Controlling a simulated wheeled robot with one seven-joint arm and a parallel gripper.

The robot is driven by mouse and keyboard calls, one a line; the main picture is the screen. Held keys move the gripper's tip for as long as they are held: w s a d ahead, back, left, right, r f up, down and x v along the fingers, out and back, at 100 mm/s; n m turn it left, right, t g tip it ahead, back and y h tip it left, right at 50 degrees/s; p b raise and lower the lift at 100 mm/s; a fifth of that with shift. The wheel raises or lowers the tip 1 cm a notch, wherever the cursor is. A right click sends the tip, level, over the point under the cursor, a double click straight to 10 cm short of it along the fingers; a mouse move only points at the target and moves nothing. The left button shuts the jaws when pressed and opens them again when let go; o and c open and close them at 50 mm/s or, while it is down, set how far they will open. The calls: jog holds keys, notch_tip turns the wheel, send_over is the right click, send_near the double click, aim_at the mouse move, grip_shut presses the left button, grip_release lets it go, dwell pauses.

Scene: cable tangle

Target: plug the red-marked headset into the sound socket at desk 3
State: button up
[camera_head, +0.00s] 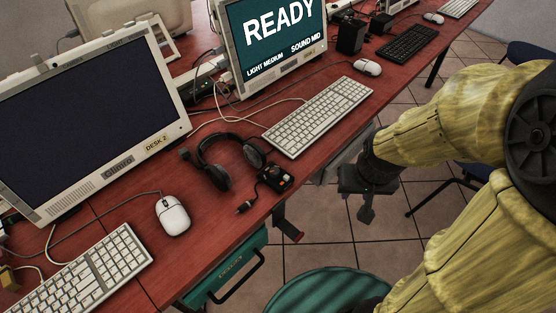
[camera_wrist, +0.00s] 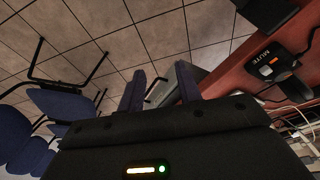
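A black headset (camera_head: 225,162) lies on the red desk in front of the middle monitor. Its inline control box (camera_head: 275,178) has a small orange-red button and lies near the desk's front edge. It also shows in the wrist view, where an inline box (camera_wrist: 270,68) reads MUTE. A dark plug (camera_head: 243,208) lies on the desk to the left of the box. My gripper (camera_head: 367,207) is beyond the desk's front edge, right of the headset, apart from it. In the wrist view my gripper (camera_wrist: 160,86) has its fingers apart with nothing between them. I cannot make out a sound socket.
The left monitor (camera_head: 90,115) is dark and labelled DESK 2. A keyboard (camera_head: 318,115) and white mouse (camera_head: 172,214) are near the headset. Blue chairs (camera_wrist: 75,110) stand on the tiled floor.

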dwell(0.3)
jog(key=w+a+r+m+g+y+p, duration=0.1)
jog(key=a+m+g+p, duration=0.3)
jog(key=a+p, duration=0.6)
jog(key=w+a+r+m+g+y+p, duration=0.2)
jog(key=a+m+g+y+p, duration=0.1)
jog(key=a+p, duration=0.6)
jog(key=shift+w+a+r+m+g+y+p, duration=0.35)
jog(key=shift+a+m+y, duration=0.25)
jog(key=shift+m, duration=0.5)
jog(key=shift+f, duration=0.1)
